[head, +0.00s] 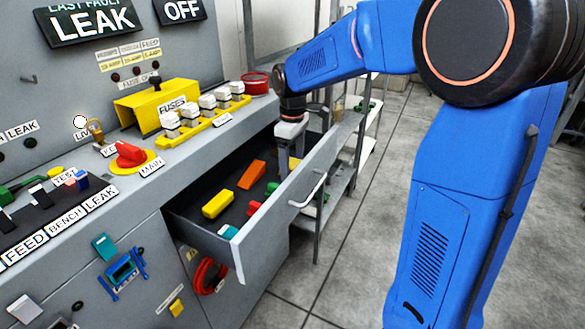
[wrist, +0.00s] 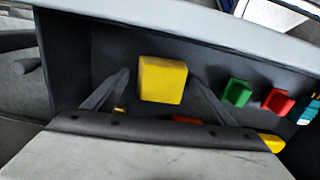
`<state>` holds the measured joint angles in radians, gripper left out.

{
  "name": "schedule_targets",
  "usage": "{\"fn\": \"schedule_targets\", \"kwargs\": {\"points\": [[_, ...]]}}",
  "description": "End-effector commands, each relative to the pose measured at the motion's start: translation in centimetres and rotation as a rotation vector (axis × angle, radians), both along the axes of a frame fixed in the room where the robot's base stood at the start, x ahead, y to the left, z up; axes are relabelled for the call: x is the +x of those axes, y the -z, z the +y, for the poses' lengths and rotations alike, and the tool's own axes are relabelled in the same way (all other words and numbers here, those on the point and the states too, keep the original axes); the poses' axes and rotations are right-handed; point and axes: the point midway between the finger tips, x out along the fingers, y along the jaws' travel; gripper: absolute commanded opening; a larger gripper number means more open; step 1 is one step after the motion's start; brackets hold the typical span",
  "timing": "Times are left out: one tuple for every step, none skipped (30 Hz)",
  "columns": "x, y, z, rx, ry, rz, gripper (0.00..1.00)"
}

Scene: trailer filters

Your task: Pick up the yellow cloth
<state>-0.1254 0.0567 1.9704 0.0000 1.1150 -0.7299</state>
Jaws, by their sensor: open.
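A yellow, squarish block-like piece (wrist: 162,80), which looks like the yellow cloth, lies on the dark floor of the open drawer. In the wrist view it sits between the two fingertips of my gripper (wrist: 159,84), with a visible gap on either side. My gripper is open and holds nothing. In the head view my gripper (head: 288,163) reaches down into the far end of the drawer, and the piece there is mostly hidden. A second yellow piece (head: 217,204) lies nearer the drawer's front left; it also shows at the wrist view's right (wrist: 273,143).
The drawer (head: 238,255) also holds an orange piece (head: 251,175), a green one (wrist: 237,92), a red one (wrist: 278,102) and a teal one (head: 228,232). Its front wall runs close beside my gripper. The bench top with yellow fuse holders (head: 205,122) stands left.

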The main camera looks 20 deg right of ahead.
Motion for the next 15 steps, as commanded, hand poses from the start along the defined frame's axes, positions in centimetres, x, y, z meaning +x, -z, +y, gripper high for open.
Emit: {"fn": "schedule_targets", "kwargs": {"points": [[0.01, -0.02, -0.01, 0.000, 0.000, 0.000, 0.77], [0.01, -0.03, -0.01, 0.000, 0.000, 0.000, 0.77], [0.01, -0.03, -0.01, 0.000, 0.000, 0.000, 0.75], [0.01, -0.04, 0.00, 0.000, 0.000, 0.000, 0.68], [0.01, -0.04, 0.00, 0.000, 0.000, 0.000, 0.61], [0.01, -0.04, 0.00, 0.000, 0.000, 0.000, 0.51], [0.01, -0.04, 0.00, 0.000, 0.000, 0.000, 0.44], [0.01, -0.05, 0.00, 0.000, 0.000, 0.000, 0.37], [0.01, -0.05, 0.00, 0.000, 0.000, 0.000, 0.33], [0.01, -0.05, 0.00, 0.000, 0.000, 0.000, 0.33], [0.01, -0.06, 0.00, 0.000, 0.000, 0.000, 0.33], [0.01, -0.06, 0.00, 0.001, 0.000, -0.001, 0.33], [0.01, -0.06, 0.00, 0.001, 0.000, -0.001, 0.33], [0.01, -0.07, 0.00, 0.001, 0.000, -0.001, 0.33], [0.01, -0.07, 0.00, 0.001, 0.000, -0.001, 0.33]]}}
